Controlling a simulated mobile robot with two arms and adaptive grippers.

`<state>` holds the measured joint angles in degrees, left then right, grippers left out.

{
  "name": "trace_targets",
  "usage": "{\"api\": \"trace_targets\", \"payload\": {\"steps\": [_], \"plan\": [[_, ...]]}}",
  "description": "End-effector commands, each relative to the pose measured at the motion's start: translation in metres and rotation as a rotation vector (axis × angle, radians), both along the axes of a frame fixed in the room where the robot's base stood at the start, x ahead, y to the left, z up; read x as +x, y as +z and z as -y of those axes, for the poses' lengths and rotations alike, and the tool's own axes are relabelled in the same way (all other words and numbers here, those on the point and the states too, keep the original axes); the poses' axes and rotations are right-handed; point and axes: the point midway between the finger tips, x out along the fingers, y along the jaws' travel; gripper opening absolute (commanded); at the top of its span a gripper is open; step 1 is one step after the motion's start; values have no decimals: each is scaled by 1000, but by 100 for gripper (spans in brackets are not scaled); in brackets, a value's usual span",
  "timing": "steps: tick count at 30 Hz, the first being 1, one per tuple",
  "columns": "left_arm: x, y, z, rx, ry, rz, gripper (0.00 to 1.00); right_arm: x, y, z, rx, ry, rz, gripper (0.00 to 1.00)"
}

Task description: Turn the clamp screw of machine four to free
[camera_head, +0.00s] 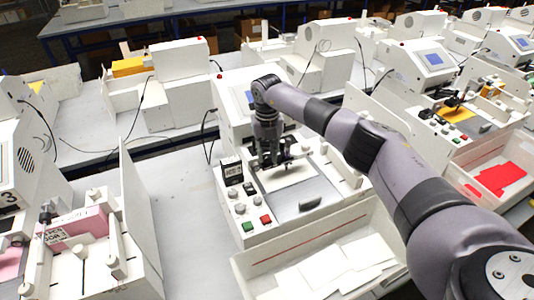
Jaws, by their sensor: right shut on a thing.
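The middle plotter (290,224) stands in front of me; its number is hidden, and the one to its left carries a 3. My right arm reaches in from the right, and my right gripper (270,164) points down over this plotter's bed. Its dark fingers are shut on a small part at the pen carriage, apparently the clamp screw, which the fingers hide. I cannot make out the screw's marking or angle. A pale sheet (285,176) lies on the bed below the fingers. My left gripper is not in view.
A front tray (270,262) holds several white cards. Green (248,227) and red (265,219) buttons sit on the plotter's left front. Plotter 3 (75,235) stands left, another (470,120) right with red cards. Bare table (185,200) lies between plotter 3 and the middle plotter.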

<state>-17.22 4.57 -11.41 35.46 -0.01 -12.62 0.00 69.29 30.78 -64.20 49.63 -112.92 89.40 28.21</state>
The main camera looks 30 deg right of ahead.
Motion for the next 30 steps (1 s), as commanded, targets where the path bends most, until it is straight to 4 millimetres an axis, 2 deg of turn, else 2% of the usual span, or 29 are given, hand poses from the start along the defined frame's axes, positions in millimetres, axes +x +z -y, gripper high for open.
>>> {"api": "trace_targets", "payload": {"steps": [7,13,30], "plan": [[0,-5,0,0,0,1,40,0,-1,0,0,32,2,0],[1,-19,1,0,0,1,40,1,-3,1,-2,131,3,0],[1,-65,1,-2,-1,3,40,1,-2,1,-1,650,4,0]]}}
